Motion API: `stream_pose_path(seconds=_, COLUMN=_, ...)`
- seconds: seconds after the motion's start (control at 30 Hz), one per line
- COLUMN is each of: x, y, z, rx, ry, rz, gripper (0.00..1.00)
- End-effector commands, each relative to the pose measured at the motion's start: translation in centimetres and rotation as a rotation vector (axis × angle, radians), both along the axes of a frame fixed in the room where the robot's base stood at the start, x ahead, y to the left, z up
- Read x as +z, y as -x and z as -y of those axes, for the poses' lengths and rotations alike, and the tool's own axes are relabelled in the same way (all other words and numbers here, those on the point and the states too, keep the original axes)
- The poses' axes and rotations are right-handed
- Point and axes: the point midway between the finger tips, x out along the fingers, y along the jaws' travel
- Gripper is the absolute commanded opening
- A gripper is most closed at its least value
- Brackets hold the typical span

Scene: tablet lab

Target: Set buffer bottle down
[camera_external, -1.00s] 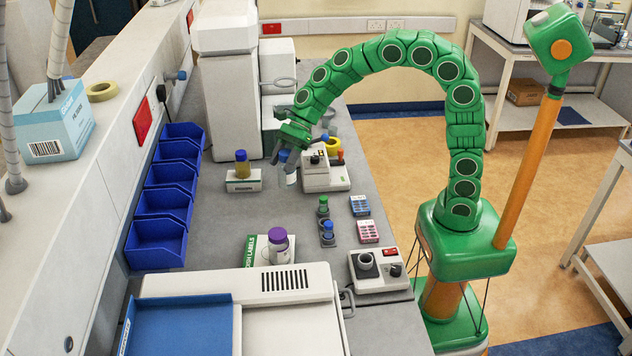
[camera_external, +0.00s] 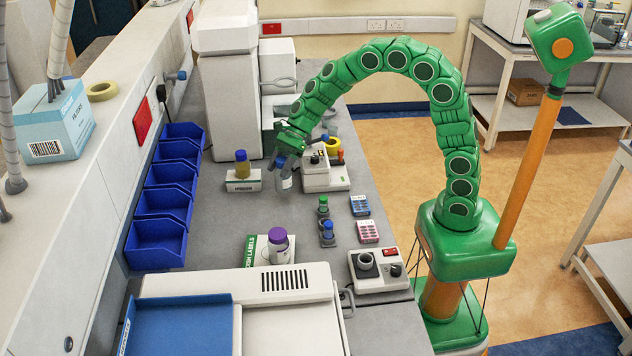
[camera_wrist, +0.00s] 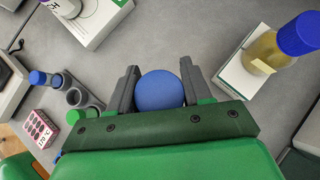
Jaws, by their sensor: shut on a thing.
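The buffer bottle (camera_external: 286,183) is a clear bottle with a blue cap, upright or nearly so, over the grey bench at the left of a small white instrument. My gripper (camera_external: 282,163) is shut on it near the cap. In the wrist view the round blue cap (camera_wrist: 160,91) sits between the two dark fingers (camera_wrist: 157,88); the bottle's body is hidden below it. I cannot tell whether its base touches the bench.
An amber bottle with a blue cap (camera_external: 242,163) stands on a white and green box (camera_external: 243,184) to the left. The small white instrument (camera_external: 325,178) is close on the right. Capped tubes (camera_external: 327,230), a purple-capped bottle (camera_external: 278,243) and blue bins (camera_external: 157,240) stand nearer. Bench between is clear.

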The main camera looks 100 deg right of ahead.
Motion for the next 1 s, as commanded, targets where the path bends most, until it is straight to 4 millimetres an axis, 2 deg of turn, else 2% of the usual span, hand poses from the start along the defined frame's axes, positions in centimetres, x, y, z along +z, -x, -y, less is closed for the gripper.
stream_pose_path(seconds=0.37, x=-3.6, y=0.0, z=-0.1, rx=0.001, ry=-0.001, rz=-0.001, gripper=0.05)
stream_pose_path(seconds=0.77, x=-4.0, y=0.0, z=0.0, rx=0.001, ry=-0.001, rz=0.000, gripper=0.05)
stream_pose_path(seconds=0.8, x=-4.0, y=0.0, z=0.0, rx=0.001, ry=0.001, rz=0.000, gripper=0.55)
stream_pose_path(seconds=0.93, x=-4.0, y=0.0, z=0.0, rx=0.001, ry=0.001, rz=0.000, gripper=0.74)
stream_pose_path(seconds=1.0, x=-4.0, y=0.0, z=0.0, rx=0.001, ry=0.001, rz=0.000, gripper=0.74)
